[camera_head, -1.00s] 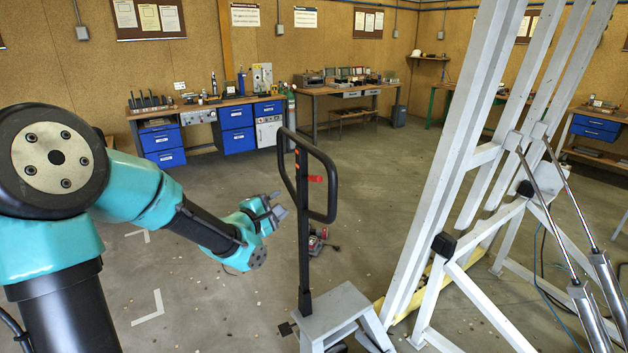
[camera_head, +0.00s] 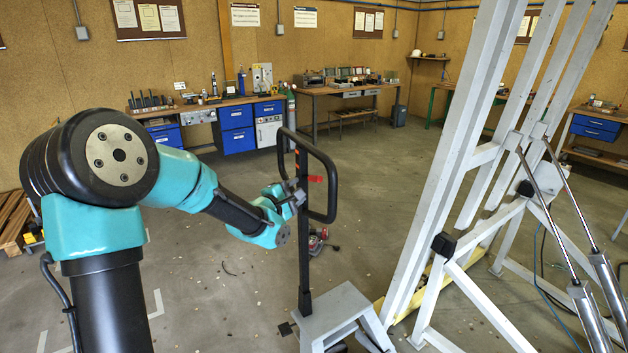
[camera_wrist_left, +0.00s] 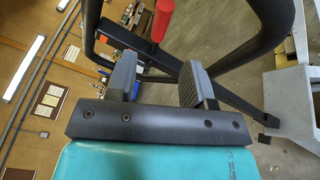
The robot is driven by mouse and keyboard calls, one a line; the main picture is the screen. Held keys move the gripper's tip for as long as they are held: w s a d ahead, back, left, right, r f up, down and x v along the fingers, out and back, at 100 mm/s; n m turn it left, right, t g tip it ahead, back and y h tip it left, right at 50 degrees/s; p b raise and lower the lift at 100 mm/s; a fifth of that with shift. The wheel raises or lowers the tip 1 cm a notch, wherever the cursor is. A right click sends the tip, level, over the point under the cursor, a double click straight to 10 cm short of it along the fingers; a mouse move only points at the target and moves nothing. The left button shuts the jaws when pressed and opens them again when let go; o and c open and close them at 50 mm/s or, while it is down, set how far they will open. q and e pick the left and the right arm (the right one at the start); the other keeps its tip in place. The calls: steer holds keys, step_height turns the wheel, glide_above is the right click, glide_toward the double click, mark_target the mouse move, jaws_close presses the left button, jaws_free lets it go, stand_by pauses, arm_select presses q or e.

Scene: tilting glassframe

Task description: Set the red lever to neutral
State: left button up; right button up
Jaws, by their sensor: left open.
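The red lever (camera_head: 316,179) sticks out to the right from the black handle post (camera_head: 304,235), inside the black loop handle (camera_head: 331,185). In the left wrist view the red lever (camera_wrist_left: 161,20) shows just beyond the fingers, with the black handle (camera_wrist_left: 225,65) around it. My left gripper (camera_head: 296,190) is at the left side of the post, close to the lever's height. In the left wrist view its two fingers (camera_wrist_left: 157,82) are apart with nothing between them. I cannot tell whether a finger touches the post. My right gripper is in neither view.
The post stands on a grey stepped base (camera_head: 340,312). A large white tilted frame (camera_head: 455,170) with cylinders stands to the right. A small red object (camera_head: 318,238) lies on the floor behind the post. Workbenches line the back wall; the floor between is mostly clear.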

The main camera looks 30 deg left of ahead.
mark_target(312, 180)
arm_select(q)
steer(key=w, duration=0.6)
steer(key=w+d, duration=0.1)
steer(key=w, duration=0.2)
steer(key=shift+w+d, duration=0.1)
steer(key=shift+w, duration=0.25)
steer(key=shift+c, duration=0.2)
jaws_close()
